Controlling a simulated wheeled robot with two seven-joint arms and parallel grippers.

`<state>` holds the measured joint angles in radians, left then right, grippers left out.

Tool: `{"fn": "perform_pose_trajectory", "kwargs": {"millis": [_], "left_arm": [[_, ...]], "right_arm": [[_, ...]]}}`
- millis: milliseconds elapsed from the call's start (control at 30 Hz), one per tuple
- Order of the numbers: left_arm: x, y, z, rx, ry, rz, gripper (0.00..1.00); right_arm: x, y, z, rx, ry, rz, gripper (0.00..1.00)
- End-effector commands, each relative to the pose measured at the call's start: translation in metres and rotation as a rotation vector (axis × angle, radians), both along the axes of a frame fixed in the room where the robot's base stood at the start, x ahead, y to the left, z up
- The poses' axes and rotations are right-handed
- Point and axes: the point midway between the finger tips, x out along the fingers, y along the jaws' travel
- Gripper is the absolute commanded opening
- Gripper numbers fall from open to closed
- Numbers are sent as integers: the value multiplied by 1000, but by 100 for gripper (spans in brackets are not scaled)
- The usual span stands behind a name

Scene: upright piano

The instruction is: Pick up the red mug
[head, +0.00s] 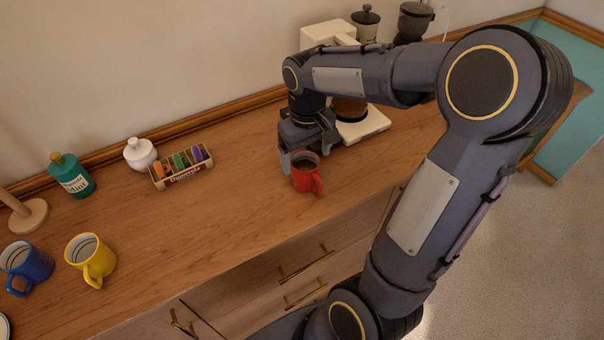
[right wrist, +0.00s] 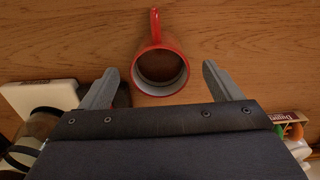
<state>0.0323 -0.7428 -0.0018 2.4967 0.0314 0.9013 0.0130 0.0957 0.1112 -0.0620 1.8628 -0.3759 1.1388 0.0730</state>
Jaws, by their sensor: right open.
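The red mug (head: 306,175) stands upright on the wooden counter, its handle toward the counter's front edge. My right gripper (head: 305,157) is at the mug from above and behind, and its body hides part of the mug's back. In the right wrist view the mug (right wrist: 160,70) sits between the open fingers of the right gripper (right wrist: 158,84), with a gap on each side. Its handle points up in that picture, away from the gripper. My left gripper is not in view.
A white coffee maker (head: 362,124) stands behind my right arm. A rack of coloured packets (head: 181,167), a white sugar pot (head: 140,154) and a green bottle (head: 72,175) stand left. A yellow mug (head: 91,260) and a blue mug (head: 25,267) are far left. The counter's middle is clear.

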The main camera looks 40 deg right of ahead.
Motion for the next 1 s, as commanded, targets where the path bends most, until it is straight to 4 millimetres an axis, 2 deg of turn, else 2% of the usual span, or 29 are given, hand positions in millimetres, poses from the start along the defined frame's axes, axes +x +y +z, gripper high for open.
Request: {"fn": "perform_pose_trajectory", "kwargs": {"millis": [200,533,900,1000], "left_arm": [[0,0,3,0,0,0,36],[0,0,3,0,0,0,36],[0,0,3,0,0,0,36],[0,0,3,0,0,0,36]], "right_arm": [[1,-1,-33,1,4,0,85],[1,-1,-40,1,0,0,83],[1,-1,-39,1,0,0,35],[2,-1,-39,1,-2,0,25]]}}
